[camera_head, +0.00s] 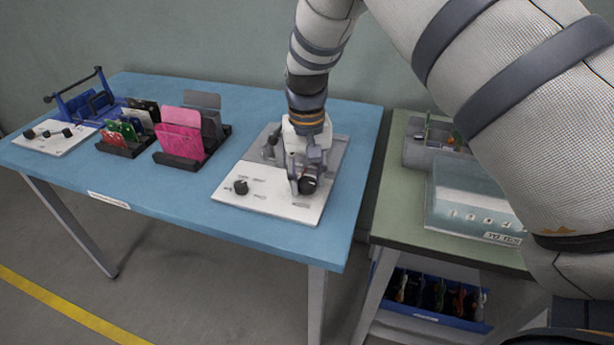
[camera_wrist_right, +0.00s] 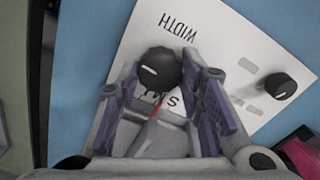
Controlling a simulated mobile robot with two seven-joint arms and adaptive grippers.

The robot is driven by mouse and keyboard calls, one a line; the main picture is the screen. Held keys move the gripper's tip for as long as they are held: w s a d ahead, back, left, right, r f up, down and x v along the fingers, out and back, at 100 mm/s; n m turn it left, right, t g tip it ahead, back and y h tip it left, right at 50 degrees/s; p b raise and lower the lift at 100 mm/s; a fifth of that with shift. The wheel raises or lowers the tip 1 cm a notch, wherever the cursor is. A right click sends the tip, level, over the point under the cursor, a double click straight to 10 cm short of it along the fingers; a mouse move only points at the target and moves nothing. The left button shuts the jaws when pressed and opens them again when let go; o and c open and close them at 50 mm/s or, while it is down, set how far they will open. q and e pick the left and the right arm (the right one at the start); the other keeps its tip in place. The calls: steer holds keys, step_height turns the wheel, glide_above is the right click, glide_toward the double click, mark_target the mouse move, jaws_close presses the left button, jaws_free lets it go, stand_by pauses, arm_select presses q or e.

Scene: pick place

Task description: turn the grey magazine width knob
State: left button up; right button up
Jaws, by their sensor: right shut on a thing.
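The width knob (camera_wrist_right: 158,68) is a round dark knob with a pale pointer mark, on a white panel (camera_wrist_right: 215,35) beside the upside-down word WIDTH. It also shows in the head view (camera_head: 309,186) at the panel's front right. My right gripper (camera_head: 304,178) reaches down from above and is shut on this knob. In the wrist view its two fingers (camera_wrist_right: 160,80) stand on either side of the knob. The panel (camera_head: 285,207) is the front of a grey unit (camera_head: 334,150) on the blue table. My left gripper is not in view.
A second dark knob (camera_head: 241,187) is on the same panel, to the left. Pink holders (camera_head: 180,140), card racks (camera_head: 125,135) and a blue-framed unit (camera_head: 85,105) stand further left. A green table (camera_head: 395,215) with a pale box (camera_head: 470,205) is at right.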

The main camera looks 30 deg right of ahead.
steer(key=m, duration=0.4)
steer(key=shift+m, duration=0.3)
steer(key=m, duration=0.3)
steer(key=shift+f+m, duration=0.1)
steer(key=shift+m, duration=0.2)
steer(key=m, duration=0.4)
steer(key=shift+s, duration=0.1)
steer(key=m, duration=0.5)
steer(key=shift+b, duration=0.3)
steer(key=m, duration=0.4)
steer(key=shift+m, duration=0.3)
steer(key=m, duration=0.4)
steer(key=shift+b, duration=0.35)
steer(key=m, duration=0.5)
steer(key=shift+s, duration=0.1)
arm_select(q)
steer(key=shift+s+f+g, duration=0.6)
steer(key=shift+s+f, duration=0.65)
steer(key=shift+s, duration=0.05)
arm_select(e)
steer(key=shift+m, duration=1.8)
arm_select(q)
steer(key=shift+b, duration=0.3)
